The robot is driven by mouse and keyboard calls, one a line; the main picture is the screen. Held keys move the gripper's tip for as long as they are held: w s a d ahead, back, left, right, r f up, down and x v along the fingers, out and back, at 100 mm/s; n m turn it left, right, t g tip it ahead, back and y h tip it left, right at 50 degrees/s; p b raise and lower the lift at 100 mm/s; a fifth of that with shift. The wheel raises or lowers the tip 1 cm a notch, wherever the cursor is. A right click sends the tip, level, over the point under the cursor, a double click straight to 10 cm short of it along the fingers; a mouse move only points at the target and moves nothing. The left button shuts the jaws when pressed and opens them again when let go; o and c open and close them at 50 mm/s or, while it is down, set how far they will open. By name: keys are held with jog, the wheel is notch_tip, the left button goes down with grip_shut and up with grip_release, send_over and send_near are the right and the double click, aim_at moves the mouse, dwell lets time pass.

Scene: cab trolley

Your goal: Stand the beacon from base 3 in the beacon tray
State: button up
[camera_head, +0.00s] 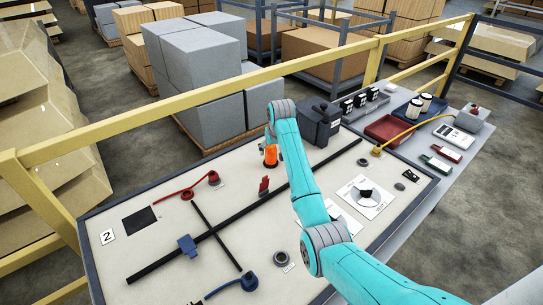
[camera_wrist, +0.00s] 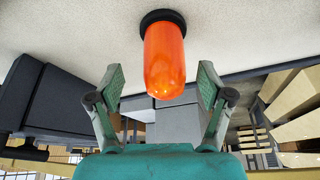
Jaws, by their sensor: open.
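The orange beacon (camera_head: 270,156) stands upright on a dark base on the pale panel, just left of my arm in the head view. In the wrist view the beacon (camera_wrist: 165,62) rises from a black ring (camera_wrist: 160,17). My gripper (camera_wrist: 160,88) is open, with one finger on each side of the beacon's free end and visible gaps to it. No number shows beside this base. A red tray (camera_head: 379,137) and a dark blue tray (camera_head: 442,104) lie to the right; I cannot tell which is the beacon tray.
A dark box (camera_head: 318,122) stands close behind and right of the beacon. A yellow rail (camera_head: 220,96) runs behind the panel. Low items include a red lever (camera_head: 264,186), a red cable (camera_head: 185,193) and a blue block (camera_head: 187,245). White-lidded jars stand in the blue tray.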

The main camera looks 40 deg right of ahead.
aim_at(270, 155)
jog(key=shift+w+a+x, duration=0.1)
jog(key=shift+x, duration=1.4)
jog(key=shift+w+a+x, duration=0.1)
jog(key=shift+w+x, duration=0.05)
jog(key=shift+x, duration=1.35)
jog(key=shift+r, duration=0.1)
jog(key=c, duration=1.5)
notch_tip(270, 155, up, 10)
jog(key=shift+f, duration=0.1)
jog(key=shift+s, duration=0.1)
